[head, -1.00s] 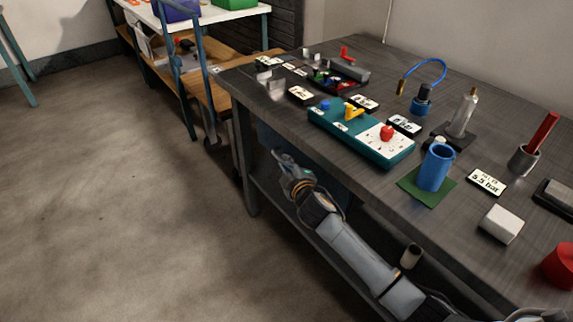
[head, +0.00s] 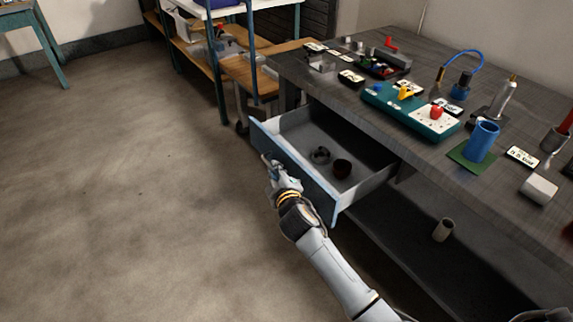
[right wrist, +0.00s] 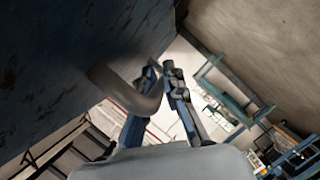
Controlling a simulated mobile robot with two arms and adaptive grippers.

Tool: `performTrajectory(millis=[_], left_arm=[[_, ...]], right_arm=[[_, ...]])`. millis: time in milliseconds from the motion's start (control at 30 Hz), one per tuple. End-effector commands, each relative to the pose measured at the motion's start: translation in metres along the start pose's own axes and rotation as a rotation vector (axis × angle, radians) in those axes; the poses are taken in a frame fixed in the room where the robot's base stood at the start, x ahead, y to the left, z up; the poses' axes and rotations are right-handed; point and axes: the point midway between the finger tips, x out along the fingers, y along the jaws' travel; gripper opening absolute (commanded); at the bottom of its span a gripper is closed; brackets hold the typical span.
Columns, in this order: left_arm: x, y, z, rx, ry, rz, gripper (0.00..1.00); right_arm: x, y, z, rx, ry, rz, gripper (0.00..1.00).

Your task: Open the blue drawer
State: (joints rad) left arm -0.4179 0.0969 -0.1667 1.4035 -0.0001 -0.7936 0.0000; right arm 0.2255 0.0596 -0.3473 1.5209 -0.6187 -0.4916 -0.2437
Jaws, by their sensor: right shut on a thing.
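The blue drawer (head: 316,192) under the workbench stands pulled well out, and its grey inside shows. Its blue front also fills the left of the right wrist view (right wrist: 70,65). My right gripper (head: 268,163) is at the outer side of the drawer front. In the right wrist view its fingers (right wrist: 163,85) are shut on the curved grey drawer handle (right wrist: 148,103). The head view hides most of the handle behind the gripper. My left gripper is not in view.
A dark ring (head: 320,155) and a dark red cup-like piece (head: 342,168) lie in the drawer. The workbench top (head: 340,100) carries a teal panel (head: 400,112) and a blue cup (head: 482,141). The floor (head: 130,220) left of the drawer is clear.

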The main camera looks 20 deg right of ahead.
Motion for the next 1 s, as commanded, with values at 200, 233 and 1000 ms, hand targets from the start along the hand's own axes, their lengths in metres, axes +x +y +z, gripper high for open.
performTrajectory(millis=[200, 233, 1000], left_arm=[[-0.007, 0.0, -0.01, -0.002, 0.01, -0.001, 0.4], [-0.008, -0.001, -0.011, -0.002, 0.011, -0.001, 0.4], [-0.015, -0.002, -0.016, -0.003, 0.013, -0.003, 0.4]], right_arm=[[-0.011, -0.019, -0.024, 0.002, -0.002, -0.001, 0.0], [-0.011, -0.021, -0.026, 0.002, -0.002, -0.001, 0.0], [-0.017, -0.029, -0.038, -0.001, -0.002, 0.0, 0.21]])
